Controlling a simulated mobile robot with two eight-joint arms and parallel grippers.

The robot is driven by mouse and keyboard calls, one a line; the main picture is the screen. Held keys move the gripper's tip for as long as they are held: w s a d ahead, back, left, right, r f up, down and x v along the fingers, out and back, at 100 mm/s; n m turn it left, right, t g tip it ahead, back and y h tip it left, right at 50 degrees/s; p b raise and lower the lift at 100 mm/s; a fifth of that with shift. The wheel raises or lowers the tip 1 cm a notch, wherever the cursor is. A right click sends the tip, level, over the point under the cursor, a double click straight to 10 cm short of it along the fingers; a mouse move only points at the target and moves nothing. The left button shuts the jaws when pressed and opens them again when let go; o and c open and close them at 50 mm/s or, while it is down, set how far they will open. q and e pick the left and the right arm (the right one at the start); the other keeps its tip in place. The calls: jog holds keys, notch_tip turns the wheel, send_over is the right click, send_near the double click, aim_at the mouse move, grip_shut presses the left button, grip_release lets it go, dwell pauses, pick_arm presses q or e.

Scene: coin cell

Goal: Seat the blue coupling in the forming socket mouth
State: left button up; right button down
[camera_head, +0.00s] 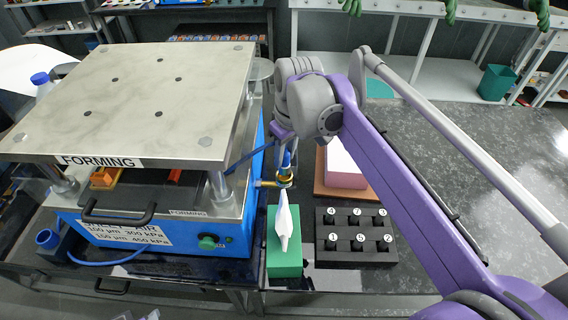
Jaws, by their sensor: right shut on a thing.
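My right gripper (286,149), on the purple arm from the right, points down beside the forming machine's right side. It is shut on the blue coupling (287,160), which is small and mostly hidden by the fingers. A blue hose (251,155) leads toward it from the left. The forming socket mouth (284,182) is a yellow brass ring on a short pipe from the machine's side. The coupling is upright directly over the mouth; I cannot tell whether it is inside or just above.
The forming machine (150,90) has a large metal top plate at left. In front of the socket stands a green tissue box (284,262) with a white tissue. To its right are a black numbered rack (355,250) and a pink block (343,165). The dark counter farther right is clear.

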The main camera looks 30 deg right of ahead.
aim_at(284, 163)
jog(key=shift+f, duration=1.7)
jog(key=shift+w+f, duration=0.1)
jog(key=shift+f, duration=0.05)
jog(key=c, duration=0.6)
grip_release()
jog(key=shift+r, duration=0.2)
notch_tip(284, 163, up, 12)
jog(key=s, duration=0.1)
jog(key=shift+s+d+p, duration=0.25)
jog(key=shift+s+p, duration=0.15)
jog(key=shift+f, duration=0.2)
